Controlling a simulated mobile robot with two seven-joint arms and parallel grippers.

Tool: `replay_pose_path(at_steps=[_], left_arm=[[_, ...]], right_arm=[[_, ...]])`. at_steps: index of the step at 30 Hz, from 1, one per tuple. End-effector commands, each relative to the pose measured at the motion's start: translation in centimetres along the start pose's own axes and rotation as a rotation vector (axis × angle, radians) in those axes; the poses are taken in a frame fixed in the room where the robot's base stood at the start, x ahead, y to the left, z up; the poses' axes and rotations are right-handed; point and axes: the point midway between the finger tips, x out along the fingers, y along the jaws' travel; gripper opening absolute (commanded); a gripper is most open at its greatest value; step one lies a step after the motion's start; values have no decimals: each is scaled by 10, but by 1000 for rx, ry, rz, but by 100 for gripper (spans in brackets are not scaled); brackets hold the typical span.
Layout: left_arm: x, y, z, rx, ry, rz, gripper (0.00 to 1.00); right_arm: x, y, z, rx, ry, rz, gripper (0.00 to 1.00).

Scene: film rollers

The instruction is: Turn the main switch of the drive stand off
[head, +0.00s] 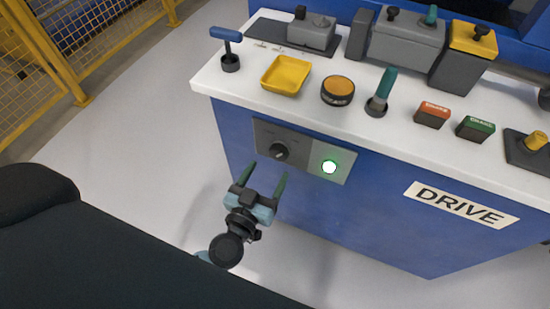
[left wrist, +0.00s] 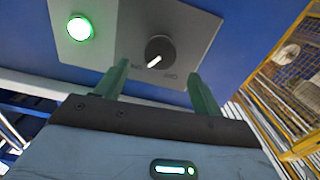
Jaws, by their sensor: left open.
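The main switch is a round black knob (head: 279,151) on a grey panel (head: 304,156) on the blue front of the drive stand (head: 385,215). It also shows in the left wrist view (left wrist: 161,48), its white pointer slanting to the lower left, with small, hardly legible lettering around it. A green lamp (head: 329,167) on the same panel is lit, also in the left wrist view (left wrist: 80,28). My left gripper (head: 265,172) is open and empty in front of the panel, just below the knob, its green fingers (left wrist: 158,72) apart and clear of it.
The white top (head: 225,87) of the stand overhangs the panel and carries a yellow tray (head: 286,74), an orange-topped round piece (head: 337,90), a green-handled lever (head: 381,92) and red (head: 433,115) and green (head: 475,128) blocks. A yellow mesh fence (head: 75,65) stands left. The floor between is clear.

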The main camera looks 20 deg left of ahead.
Motion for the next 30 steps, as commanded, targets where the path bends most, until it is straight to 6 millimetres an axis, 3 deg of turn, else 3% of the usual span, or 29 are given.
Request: replay_pose_path(at_steps=[3,10,22,30], left_arm=[[20,0,0,0,3,-1,68],[47,0,1,-1,1,0,68],[55,0,0,0,0,0,68],[55,0,0,-1,0,0,34]], right_arm=[[2,0,5,1,-7,-1,36],[5,0,10,3,-14,0,36],[5,2,10,4,-15,2,36],[5,2,10,4,-15,2,36]])
